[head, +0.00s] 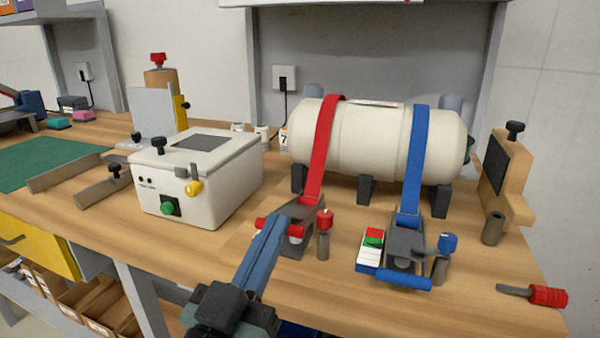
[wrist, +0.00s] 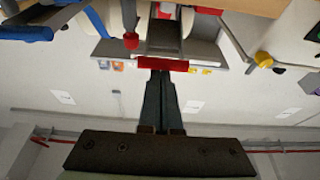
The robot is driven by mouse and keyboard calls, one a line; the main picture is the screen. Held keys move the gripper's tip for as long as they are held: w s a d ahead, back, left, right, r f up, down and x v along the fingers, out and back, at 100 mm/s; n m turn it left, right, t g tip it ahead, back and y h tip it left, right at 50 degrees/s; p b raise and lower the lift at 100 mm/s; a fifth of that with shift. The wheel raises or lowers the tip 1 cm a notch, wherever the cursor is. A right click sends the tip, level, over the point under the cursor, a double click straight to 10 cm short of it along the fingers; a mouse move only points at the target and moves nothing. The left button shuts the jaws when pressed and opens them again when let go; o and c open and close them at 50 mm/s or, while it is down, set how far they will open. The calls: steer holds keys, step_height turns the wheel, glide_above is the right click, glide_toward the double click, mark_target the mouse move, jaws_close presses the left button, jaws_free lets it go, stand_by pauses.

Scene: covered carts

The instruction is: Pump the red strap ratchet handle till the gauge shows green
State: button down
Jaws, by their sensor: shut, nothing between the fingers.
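The red strap (head: 322,150) runs over a cream tank (head: 375,145) down to a grey ratchet (head: 305,213) on the bench. Its red handle (head: 292,231) is a crossbar, partly hidden behind my gripper (head: 279,222). My gripper is shut and empty. In the wrist view the red handle (wrist: 162,64) lies across the tips of my closed fingers (wrist: 160,75); I cannot tell whether they touch it. The red strap's gauge is not clearly visible, with only a bit of white showing behind the fingers.
A blue strap (head: 416,160) has its own ratchet with a blue handle (head: 404,281) and a red, green and white gauge (head: 370,251) to the right. A red-topped post (head: 324,222) stands close beside the red ratchet. A white box (head: 200,180) stands left.

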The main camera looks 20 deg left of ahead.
steer(key=shift+s+f+t+b, duration=0.2)
steer(key=shift+f+t+b, duration=1.05)
steer(key=shift+b, duration=2.55)
steer(key=shift+f+b, duration=0.5)
steer(key=shift+b, duration=1.1)
steer(key=shift+r, duration=0.1)
